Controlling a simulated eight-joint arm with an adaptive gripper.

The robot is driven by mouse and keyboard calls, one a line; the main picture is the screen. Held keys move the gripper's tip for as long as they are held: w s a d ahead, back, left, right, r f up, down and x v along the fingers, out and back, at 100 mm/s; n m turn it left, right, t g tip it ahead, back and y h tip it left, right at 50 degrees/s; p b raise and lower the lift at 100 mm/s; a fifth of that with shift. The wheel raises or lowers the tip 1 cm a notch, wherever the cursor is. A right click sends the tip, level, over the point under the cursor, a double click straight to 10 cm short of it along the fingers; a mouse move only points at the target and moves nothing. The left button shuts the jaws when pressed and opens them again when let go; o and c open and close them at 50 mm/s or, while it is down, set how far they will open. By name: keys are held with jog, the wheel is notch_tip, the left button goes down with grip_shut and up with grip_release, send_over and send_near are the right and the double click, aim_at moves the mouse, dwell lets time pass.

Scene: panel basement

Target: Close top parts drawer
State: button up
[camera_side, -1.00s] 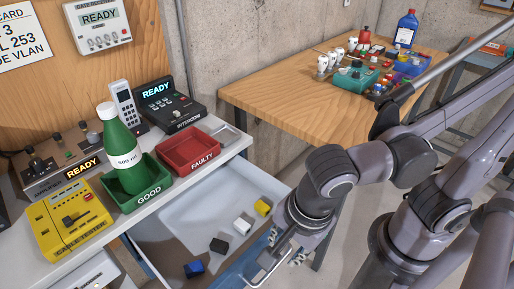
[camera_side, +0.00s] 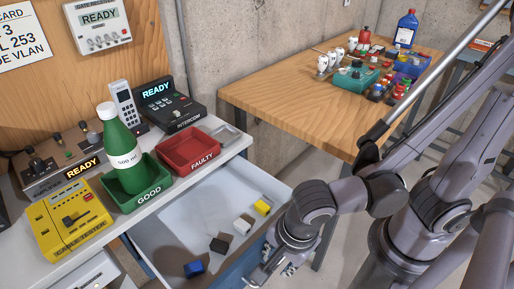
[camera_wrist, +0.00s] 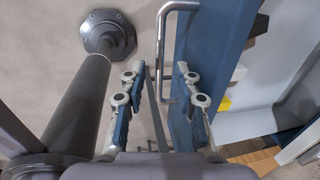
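The top parts drawer is pulled out below the bench top; its white inside (camera_side: 188,217) shows in the side view. Its blue front (camera_wrist: 213,45) and grey bar handle (camera_wrist: 163,45) show in the wrist view. My gripper (camera_wrist: 161,70) is open, its two fingers apart, with the handle's bar lying in line with the gap between them. I cannot tell whether a finger touches the handle or the front. In the side view my gripper (camera_side: 273,262) is at the drawer's front, partly hidden by my wrist.
Blue (camera_side: 194,268), black (camera_side: 220,243), white (camera_side: 242,224) and yellow (camera_side: 262,205) blocks lie in the drawer. A green bottle (camera_side: 117,142) stands in the GOOD tray (camera_side: 137,200) on the bench (camera_side: 75,270). A wooden table (camera_side: 280,98) stands behind.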

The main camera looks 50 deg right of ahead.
grip_shut()
send_over(210, 218)
jog(key=shift+s, duration=0.1)
dwell(0.6)
grip_release()
notch_tip(210, 218, up, 12)
jog(key=s, duration=0.2)
dwell(0.7)
